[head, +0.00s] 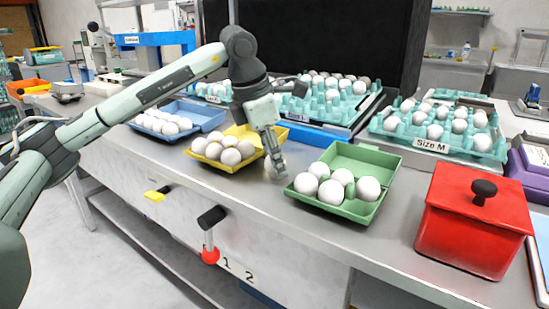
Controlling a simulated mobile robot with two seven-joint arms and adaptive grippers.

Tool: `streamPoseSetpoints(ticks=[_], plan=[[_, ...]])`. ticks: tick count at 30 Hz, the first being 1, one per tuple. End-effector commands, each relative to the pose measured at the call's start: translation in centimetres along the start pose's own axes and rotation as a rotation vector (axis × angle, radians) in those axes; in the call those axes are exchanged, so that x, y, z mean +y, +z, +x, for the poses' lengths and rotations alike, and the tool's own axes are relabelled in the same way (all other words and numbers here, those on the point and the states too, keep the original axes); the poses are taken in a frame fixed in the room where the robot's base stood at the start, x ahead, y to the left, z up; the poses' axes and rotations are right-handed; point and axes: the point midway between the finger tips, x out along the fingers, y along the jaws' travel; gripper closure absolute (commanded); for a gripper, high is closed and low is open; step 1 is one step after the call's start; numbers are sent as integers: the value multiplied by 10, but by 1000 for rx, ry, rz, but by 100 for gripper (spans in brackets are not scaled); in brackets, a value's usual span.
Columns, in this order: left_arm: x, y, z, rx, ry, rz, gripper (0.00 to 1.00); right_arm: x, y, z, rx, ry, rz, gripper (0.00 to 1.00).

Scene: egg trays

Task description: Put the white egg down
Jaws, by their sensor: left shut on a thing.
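My left gripper (274,163) points down between the yellow egg carton (228,167) and the green egg carton (341,206). It is shut on a white egg (277,167), which the fingers partly hide. The egg is low, close to the table top; I cannot tell whether it touches the table. The yellow carton is open and holds several white eggs. The green carton is open and also holds several white eggs. My right gripper is not in view.
A blue carton (208,114) with eggs stands at the left. Turquoise egg trays (493,143) stand behind, one labelled "Size M". A red lidded box (467,222) stands at the right. The table's front edge (300,226) is near, with bare table between the yellow and green cartons.

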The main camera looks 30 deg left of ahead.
Motion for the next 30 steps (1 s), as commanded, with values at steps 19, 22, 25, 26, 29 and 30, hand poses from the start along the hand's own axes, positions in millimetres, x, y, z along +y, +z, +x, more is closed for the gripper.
streamPoseSetpoints(ticks=[19, 22, 25, 26, 29, 30], plan=[[0, -1, 2, 0, 0, 0, 43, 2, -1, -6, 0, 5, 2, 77], [0, 0, -1, 0, 0, 0, 43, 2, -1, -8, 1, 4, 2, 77], [1, 1, -12, -2, 1, 0, 43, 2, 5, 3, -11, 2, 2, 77], [1, 1, -17, -3, 2, 0, 43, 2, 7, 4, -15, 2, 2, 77], [1, 1, -38, -4, 2, 1, 43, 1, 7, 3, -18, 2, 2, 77], [1, 1, -47, -4, 3, 1, 43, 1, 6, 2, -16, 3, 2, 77]])
